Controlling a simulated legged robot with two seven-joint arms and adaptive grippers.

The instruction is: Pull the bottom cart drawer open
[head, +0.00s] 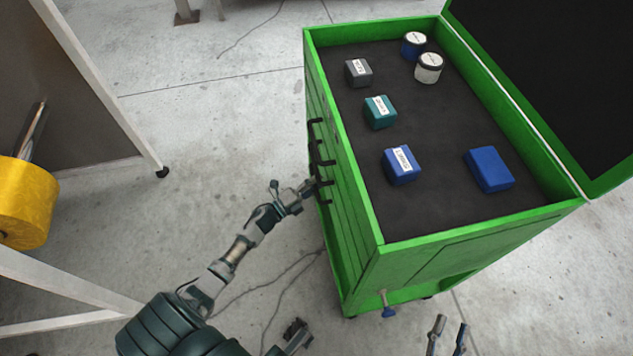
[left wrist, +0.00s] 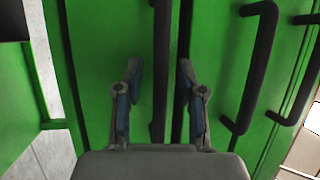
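The green cart (head: 350,225) stands right of centre, with a column of black drawer handles on its left face; the drawer fronts look closed. My left gripper (head: 305,190) is at the lower handles (head: 325,183) and partly covers them. In the left wrist view, my left gripper (left wrist: 160,105) is open, with one finger on each side of a black bar handle (left wrist: 158,60). It is the handle nearest the left in that view; I cannot tell whether the fingers touch it. A neighbouring handle (left wrist: 256,65) is to the right. My right gripper (head: 446,338) is open and empty at the bottom edge.
The cart's lid (head: 560,80) is up. Its black top tray holds blue boxes (head: 489,169), a teal box (head: 380,112), a grey box (head: 358,72) and two jars (head: 430,67). A wheeled panel (head: 90,100) and a yellow roll (head: 27,203) are left. Floor between is clear except cables.

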